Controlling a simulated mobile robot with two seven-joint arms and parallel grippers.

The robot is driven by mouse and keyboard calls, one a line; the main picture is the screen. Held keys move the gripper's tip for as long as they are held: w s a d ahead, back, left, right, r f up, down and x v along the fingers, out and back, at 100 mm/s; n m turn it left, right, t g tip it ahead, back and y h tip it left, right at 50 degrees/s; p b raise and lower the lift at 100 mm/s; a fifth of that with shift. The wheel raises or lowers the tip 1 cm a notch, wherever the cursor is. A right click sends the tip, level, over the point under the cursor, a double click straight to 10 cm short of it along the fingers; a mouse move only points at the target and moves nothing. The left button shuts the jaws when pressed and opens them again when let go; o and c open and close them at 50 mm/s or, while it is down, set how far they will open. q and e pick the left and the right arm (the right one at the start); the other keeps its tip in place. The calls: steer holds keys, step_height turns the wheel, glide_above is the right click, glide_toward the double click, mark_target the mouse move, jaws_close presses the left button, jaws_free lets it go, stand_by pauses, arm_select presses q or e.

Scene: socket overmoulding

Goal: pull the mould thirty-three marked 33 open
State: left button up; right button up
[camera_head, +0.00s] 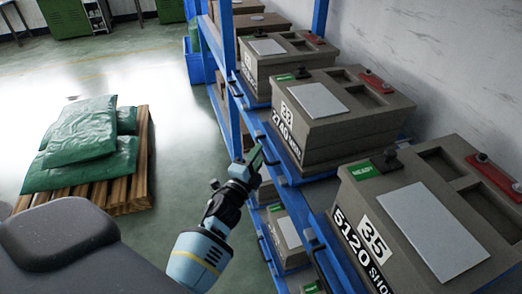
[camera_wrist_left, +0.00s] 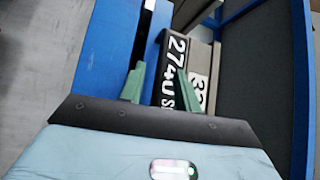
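The grey mould (camera_head: 345,118) in the middle of the rack bears the label 2740 SHOTS and a number plate that looks like 33, too small to be sure. It sits on a blue shelf with a dark handle at the front edge. My left gripper (camera_head: 254,160) is at that front edge, just below the label. In the left wrist view its two green fingers (camera_wrist_left: 162,90) stand apart, with the label of the mould (camera_wrist_left: 175,70) and part of the blue shelf edge beyond them. I cannot tell whether the handle lies between the fingers. My right gripper is not in view.
Mould 35 (camera_head: 460,190) stands nearer, at the right, and another mould (camera_head: 290,60) stands farther back. More moulds sit on the lower shelf. A blue rack post (camera_head: 230,75) rises left of the middle mould. A pallet (camera_head: 130,185) with green sacks lies left; the floor between is clear.

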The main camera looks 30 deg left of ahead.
arm_select(q)
steer(key=shift+w+a+r, duration=0.1)
steer(key=shift+w+r, duration=0.05)
steer(key=shift+w, duration=1.1)
jaws_close()
